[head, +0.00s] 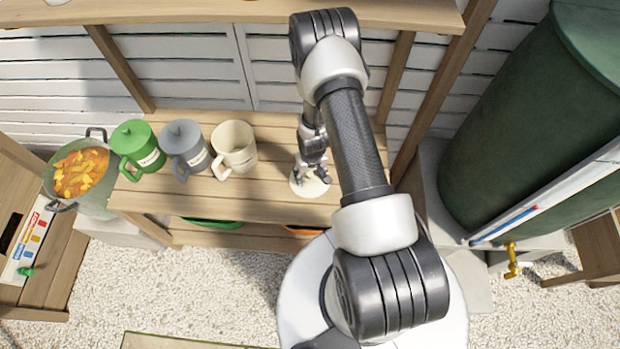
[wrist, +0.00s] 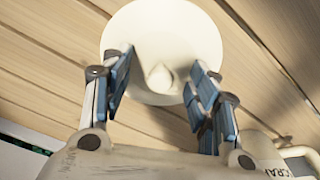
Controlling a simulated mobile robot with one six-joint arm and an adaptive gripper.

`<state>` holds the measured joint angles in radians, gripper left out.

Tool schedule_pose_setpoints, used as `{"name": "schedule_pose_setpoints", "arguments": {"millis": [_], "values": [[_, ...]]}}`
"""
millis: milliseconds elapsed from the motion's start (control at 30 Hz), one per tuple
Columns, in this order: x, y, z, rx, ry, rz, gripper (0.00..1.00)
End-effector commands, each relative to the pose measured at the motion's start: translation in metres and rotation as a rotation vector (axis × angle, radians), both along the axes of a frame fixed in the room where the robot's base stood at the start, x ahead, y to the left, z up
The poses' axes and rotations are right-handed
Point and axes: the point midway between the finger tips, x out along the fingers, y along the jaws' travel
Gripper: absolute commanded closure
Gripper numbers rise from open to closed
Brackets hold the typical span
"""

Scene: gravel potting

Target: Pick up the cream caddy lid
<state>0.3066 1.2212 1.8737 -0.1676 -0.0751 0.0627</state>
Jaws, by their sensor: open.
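The cream caddy lid (head: 309,187) lies flat on the wooden bench, to the right of the cream caddy (head: 232,138). It also shows in the wrist view (wrist: 148,22) as a round pale disc with a knob in its middle. My gripper (head: 315,170) is over the lid and partly hides it. In the wrist view my gripper (wrist: 160,72) is open, with a blue-padded finger on either side of the knob. I see a gap between each finger and the knob. The cream caddy stands upright with its top uncovered and its handle towards the lower left.
A pot of orange food (head: 82,172) is at the far left. A shelf (head: 230,12) runs above the bench. A green barrel (head: 540,120) stands right.

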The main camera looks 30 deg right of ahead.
Motion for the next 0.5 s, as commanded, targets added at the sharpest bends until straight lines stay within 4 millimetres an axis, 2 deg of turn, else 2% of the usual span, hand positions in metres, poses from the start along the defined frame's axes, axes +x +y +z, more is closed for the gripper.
{"name": "schedule_pose_setpoints", "arguments": {"millis": [67,500], "values": [[-0.0005,0.0001,-0.0009,0.0,0.001,0.0,0.59],[-0.0022,0.0003,-0.0027,0.001,0.004,-0.001,0.88]]}}
